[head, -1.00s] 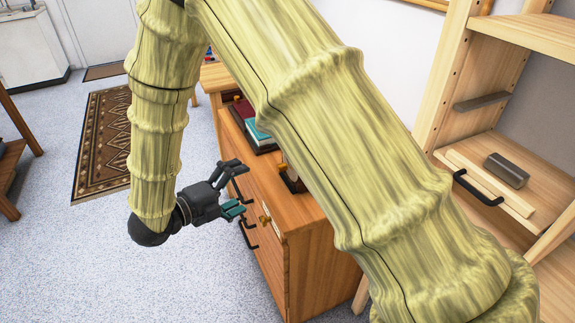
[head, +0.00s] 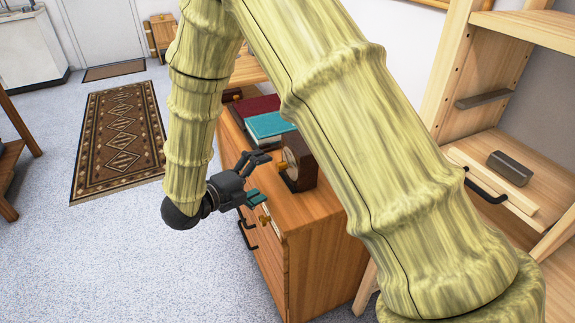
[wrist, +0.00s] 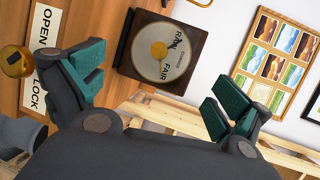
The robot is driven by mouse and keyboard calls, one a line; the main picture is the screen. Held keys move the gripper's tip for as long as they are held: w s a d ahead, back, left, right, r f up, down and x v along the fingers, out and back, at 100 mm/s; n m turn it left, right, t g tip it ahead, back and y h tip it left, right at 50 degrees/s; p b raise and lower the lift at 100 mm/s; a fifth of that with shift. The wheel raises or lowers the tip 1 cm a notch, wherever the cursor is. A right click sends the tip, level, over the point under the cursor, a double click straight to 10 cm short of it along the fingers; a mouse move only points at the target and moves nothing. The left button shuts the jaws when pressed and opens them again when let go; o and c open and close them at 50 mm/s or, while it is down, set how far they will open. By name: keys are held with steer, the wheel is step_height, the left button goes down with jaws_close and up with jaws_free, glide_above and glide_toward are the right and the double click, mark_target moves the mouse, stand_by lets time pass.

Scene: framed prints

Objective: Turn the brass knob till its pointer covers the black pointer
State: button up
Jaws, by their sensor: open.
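The brass knob (wrist: 159,49) sits at the centre of a round dial (wrist: 150,66) marked RAIN and FAIR, in a dark square case (wrist: 126,62). In the head view the case (head: 305,172) stands on the wooden cabinet, and the brass knob (head: 283,167) faces my gripper. I cannot clearly make out either pointer. My gripper (head: 262,180) is open and empty, in front of the case and apart from it. In the wrist view the knob lies beyond the gap between my fingers (wrist: 155,88).
Another brass knob (wrist: 14,62) sits by an OPEN/LOCK label (wrist: 44,50) on the cabinet (head: 325,255) front. Books (head: 268,125) lie behind the case. A wooden shelf unit (head: 450,90) stands at the right.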

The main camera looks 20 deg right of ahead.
steer(key=shift+a, duration=0.1)
steer(key=p+v, duration=0.1)
steer(key=v, duration=0.9)
steer(key=shift+p, duration=0.35)
